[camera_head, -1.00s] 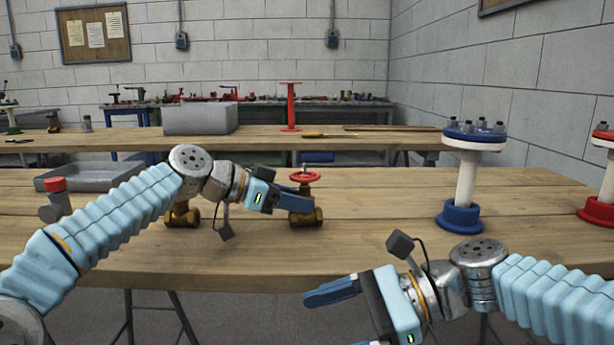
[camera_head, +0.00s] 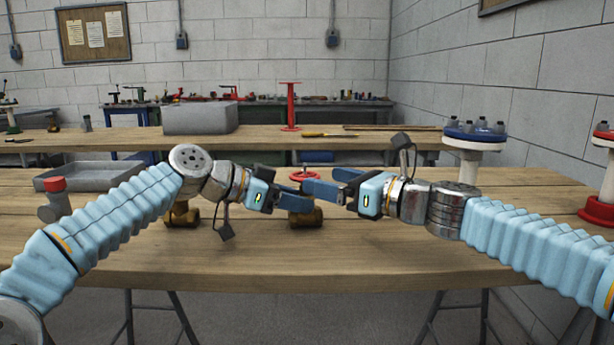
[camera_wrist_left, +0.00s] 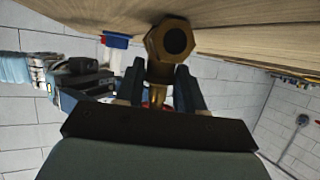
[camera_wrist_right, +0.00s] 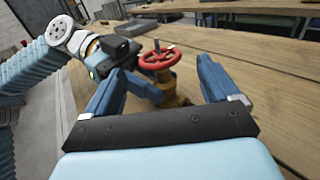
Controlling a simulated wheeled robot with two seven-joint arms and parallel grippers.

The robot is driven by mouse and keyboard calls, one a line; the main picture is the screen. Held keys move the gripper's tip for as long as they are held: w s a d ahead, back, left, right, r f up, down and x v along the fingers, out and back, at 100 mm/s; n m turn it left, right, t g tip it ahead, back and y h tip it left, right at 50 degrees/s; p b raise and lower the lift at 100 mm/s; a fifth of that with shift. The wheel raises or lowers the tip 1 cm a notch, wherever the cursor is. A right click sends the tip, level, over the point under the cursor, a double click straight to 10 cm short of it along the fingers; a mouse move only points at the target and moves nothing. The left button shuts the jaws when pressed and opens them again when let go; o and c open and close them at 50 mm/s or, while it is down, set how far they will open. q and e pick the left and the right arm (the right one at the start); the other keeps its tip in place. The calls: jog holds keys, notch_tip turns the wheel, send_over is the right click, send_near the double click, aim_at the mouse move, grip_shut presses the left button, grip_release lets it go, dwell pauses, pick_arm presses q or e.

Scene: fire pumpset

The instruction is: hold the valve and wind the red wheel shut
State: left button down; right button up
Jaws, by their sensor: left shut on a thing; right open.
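The brass valve with the red wheel stands on the wooden table, its body (camera_head: 306,217) partly hidden by my grippers in the head view. My left gripper (camera_head: 291,202) is shut on the valve body, and the left wrist view shows the brass body (camera_wrist_left: 160,75) between its fingers. The red wheel (camera_wrist_right: 159,58) sits on top in the right wrist view; only a bit of it shows in the head view (camera_head: 302,174). My right gripper (camera_head: 325,182) is open, its fingers pointing at the wheel, one on each side in its wrist view. I cannot tell whether they touch it.
A second brass fitting (camera_head: 181,214) stands behind my left forearm. A red-capped grey piece (camera_head: 55,200) and a grey tray (camera_head: 88,179) are on the left. A white pedestal with a blue top (camera_head: 475,138) is on the right. The front table edge is clear.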

aim_at(307, 174)
jog(key=x, duration=0.6)
jog(key=shift+d, duration=0.1)
jog(key=c, duration=1.1)
jog(key=shift+o, duration=0.2)
jog(key=shift+t+h, duration=0.3)
jog(key=shift+t, duration=0.1)
